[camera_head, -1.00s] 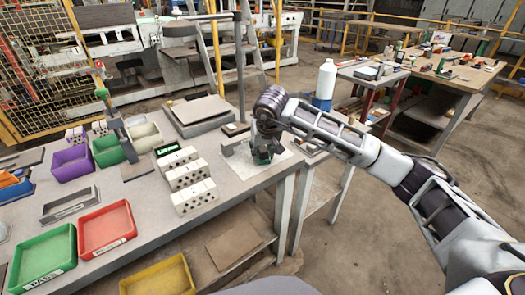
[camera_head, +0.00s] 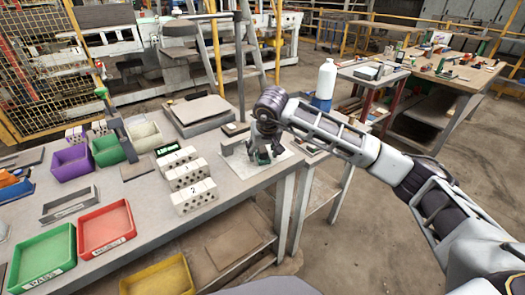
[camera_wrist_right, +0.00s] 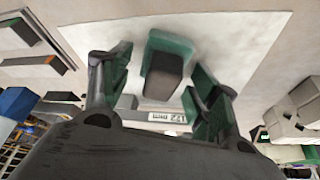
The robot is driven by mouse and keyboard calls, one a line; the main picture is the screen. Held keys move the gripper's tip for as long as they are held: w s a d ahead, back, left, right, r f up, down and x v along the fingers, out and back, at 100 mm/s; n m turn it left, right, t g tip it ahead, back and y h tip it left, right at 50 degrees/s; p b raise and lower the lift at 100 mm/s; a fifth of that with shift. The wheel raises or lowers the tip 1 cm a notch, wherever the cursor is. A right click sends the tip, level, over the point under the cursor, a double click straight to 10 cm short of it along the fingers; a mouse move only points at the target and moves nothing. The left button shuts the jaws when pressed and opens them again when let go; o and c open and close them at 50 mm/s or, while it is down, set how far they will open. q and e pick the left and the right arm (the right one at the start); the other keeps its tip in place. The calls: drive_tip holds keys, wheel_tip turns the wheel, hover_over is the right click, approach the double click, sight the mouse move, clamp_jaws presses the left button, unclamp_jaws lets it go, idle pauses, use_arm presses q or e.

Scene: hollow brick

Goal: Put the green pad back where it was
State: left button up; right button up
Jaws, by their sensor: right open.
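The green pad (camera_wrist_right: 170,62), a small block with a dark grey face, stands on a white sheet (camera_wrist_right: 225,35) in the right wrist view. My right gripper (camera_wrist_right: 160,85) is open, with one green-lined finger on each side of the pad and a visible gap on both sides. In the head view the right gripper (camera_head: 264,150) points down at the sheet (camera_head: 280,167) near the table's right end. The pad (camera_head: 263,157) is small there and partly hidden by the fingers. My left gripper is not in view.
White hollow bricks (camera_head: 194,195) stand left of the gripper. A grey plate (camera_head: 200,111) lies behind it. Red (camera_head: 107,228) and green (camera_head: 43,257) trays sit at the front left.

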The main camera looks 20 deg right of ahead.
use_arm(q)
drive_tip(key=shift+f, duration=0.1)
use_arm(e)
drive_tip(key=shift+r, duration=0.15)
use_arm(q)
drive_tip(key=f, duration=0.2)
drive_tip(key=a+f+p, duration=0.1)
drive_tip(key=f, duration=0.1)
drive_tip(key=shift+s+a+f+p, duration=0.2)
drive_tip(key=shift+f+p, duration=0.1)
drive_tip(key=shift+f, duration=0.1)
use_arm(e)
drive_tip(key=v, duration=1.2)
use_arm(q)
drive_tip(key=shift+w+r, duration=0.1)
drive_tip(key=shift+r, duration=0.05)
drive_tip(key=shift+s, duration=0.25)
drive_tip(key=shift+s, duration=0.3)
